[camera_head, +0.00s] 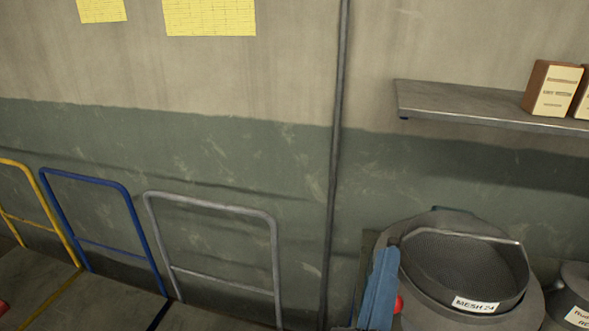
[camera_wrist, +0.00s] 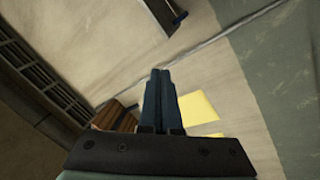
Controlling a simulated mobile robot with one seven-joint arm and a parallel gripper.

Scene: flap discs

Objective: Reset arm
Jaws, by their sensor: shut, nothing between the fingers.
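My gripper (camera_wrist: 161,84) shows in the wrist view, its two dark blue fingers side by side and closed with nothing between them. It points at a wall, and nothing touches its fingertips. The head view does not show my gripper. No flap disc can be made out in either view.
Yellow, blue (camera_head: 135,225) and grey (camera_head: 275,255) rail frames stand at left. Yellow sheets (camera_head: 210,17) hang above.

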